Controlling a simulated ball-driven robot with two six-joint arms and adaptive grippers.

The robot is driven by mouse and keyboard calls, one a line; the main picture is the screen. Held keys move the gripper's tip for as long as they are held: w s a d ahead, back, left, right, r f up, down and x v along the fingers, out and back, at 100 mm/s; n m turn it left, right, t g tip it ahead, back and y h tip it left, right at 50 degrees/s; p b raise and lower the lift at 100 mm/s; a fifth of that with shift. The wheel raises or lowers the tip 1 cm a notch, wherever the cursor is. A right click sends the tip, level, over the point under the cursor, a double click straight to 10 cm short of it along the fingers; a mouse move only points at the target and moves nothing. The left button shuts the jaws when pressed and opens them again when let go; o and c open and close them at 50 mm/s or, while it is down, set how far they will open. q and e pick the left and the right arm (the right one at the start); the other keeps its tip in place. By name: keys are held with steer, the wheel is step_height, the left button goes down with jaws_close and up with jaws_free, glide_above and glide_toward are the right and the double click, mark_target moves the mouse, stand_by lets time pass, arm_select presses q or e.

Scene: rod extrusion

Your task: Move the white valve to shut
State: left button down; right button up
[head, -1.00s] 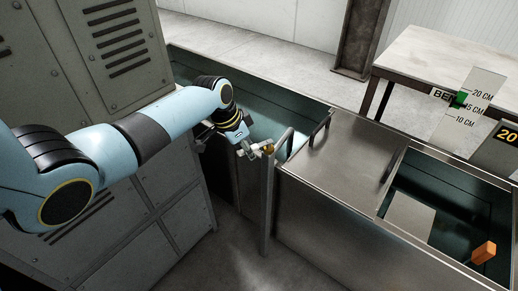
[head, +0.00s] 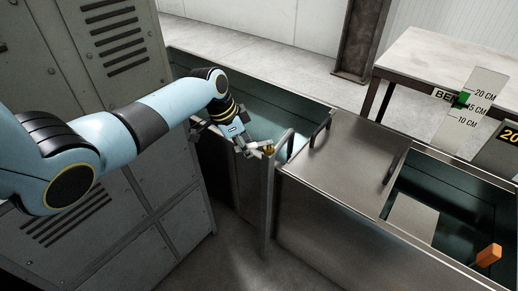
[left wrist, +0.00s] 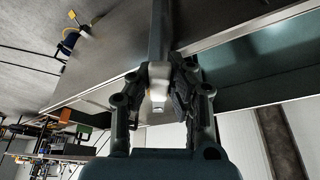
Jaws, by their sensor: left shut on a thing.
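The white valve's small pale handle (left wrist: 158,92) sits between the fingers of my left gripper (left wrist: 160,85) in the left wrist view. The gripper is shut on it. In the head view my left gripper (head: 248,147) is at the top of a thin metal post, beside a brass fitting (head: 269,149). The fingers hide most of the handle there, so its exact angle is hard to tell. My right gripper is not in view.
A bent pipe (head: 284,140) and a bar handle (head: 320,130) rise close to the gripper. A grey cabinet (head: 150,190) stands at left. An orange block (head: 489,255) is at far right.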

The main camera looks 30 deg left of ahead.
arm_select(q)
steer(key=shift+w+a+m+b, duration=0.3)
steer(key=shift+m+b, duration=0.2)
steer(key=shift+m, duration=0.1)
steer(key=shift+w+m, duration=0.1)
steer(key=shift+m, duration=0.2)
steer(key=m+b, duration=0.1)
steer(key=w+m+b, duration=0.1)
steer(key=shift+a+g+h+b, duration=0.3)
steer(key=shift+a+g+h, duration=0.05)
steer(key=shift+g+h, duration=0.05)
steer(key=shift+r, duration=0.1)
